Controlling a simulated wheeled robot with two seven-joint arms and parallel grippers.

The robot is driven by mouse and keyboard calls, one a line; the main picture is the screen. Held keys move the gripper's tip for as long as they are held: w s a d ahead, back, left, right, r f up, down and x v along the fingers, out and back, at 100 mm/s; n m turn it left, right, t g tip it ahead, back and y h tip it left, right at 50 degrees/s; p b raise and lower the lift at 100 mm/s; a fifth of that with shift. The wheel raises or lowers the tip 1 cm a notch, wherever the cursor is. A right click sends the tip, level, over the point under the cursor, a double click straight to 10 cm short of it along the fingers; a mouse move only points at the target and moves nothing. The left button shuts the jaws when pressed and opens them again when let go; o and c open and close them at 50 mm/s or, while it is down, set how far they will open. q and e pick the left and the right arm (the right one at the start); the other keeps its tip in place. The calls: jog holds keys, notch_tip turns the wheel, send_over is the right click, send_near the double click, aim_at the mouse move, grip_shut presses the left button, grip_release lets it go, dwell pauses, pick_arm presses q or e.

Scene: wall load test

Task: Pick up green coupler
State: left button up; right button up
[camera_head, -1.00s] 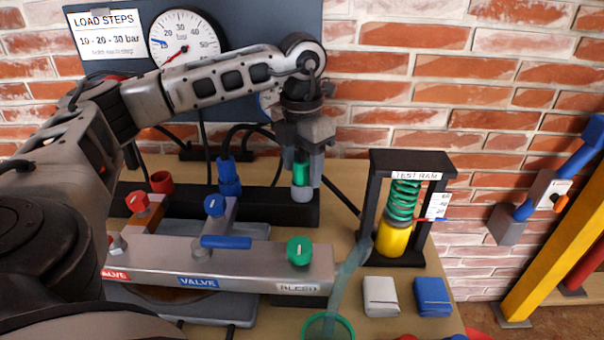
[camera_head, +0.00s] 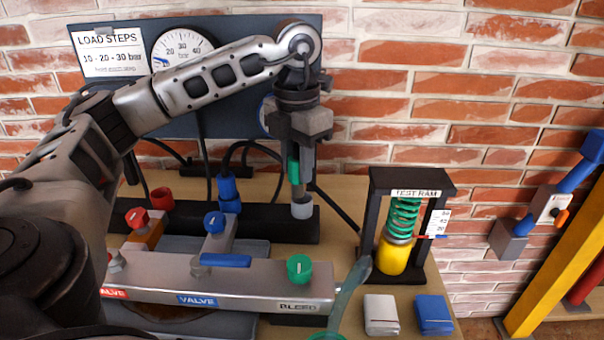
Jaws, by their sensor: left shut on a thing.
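The green coupler (camera_head: 293,171) shows as a narrow green strip at the back of the bench, mostly hidden behind a grey finger. My left gripper (camera_head: 301,175) points down from the arm above and is shut on the coupler. A pale grey cylindrical end (camera_head: 301,208) shows just below the fingers, in front of the black bar (camera_head: 270,226). I cannot tell whether it belongs to the coupler or to the bar, nor whether the coupler is clear of the bar. My right gripper is not in view.
Left of the gripper stand a blue coupler (camera_head: 228,190) with a hose and a red ring (camera_head: 162,199). The valve block (camera_head: 260,279) with red, blue and green knobs lies in front. The test ram (camera_head: 396,240) stands right, behind white (camera_head: 382,313) and blue (camera_head: 433,313) blocks.

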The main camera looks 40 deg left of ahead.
pick_arm(q)
jog(key=s+d+r+p, duration=0.1)
jog(key=s+d+r, duration=0.1)
jog(key=s+r, duration=0.6)
jog(key=shift+s+p, duration=0.3)
jog(key=shift+s, duration=1.9)
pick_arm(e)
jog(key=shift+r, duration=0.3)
pick_arm(q)
jog(key=shift+d, duration=0.1)
jog(key=shift+f, duration=0.2)
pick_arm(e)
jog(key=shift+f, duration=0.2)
pick_arm(q)
jog(key=s+a+b, duration=0.1)
jog(key=a+b, duration=0.1)
jog(key=a, duration=0.8)
jog(key=shift+s, duration=0.4)
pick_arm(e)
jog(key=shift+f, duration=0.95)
